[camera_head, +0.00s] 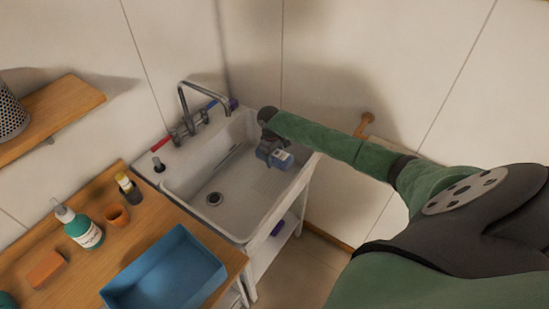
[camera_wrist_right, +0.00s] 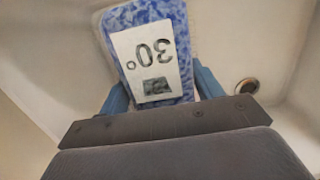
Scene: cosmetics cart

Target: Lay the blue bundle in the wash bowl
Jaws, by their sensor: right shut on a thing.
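The blue bundle (camera_head: 281,159) has a white label and is over the wash bowl. In the right wrist view the bundle (camera_wrist_right: 150,45) is mottled blue and white, and its label reads "30°" upside down. My right gripper (camera_head: 268,150) is shut on it, with a blue finger (camera_wrist_right: 205,85) on each side. The wash bowl (camera_head: 190,190) is a white basin with a round drain; the drain also shows in the right wrist view (camera_wrist_right: 247,86). I cannot tell whether the bundle touches the bowl's floor. My left gripper is not in view.
A tap (camera_head: 184,100) with red and blue handles stands behind the bowl. The bowl's front left is clear.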

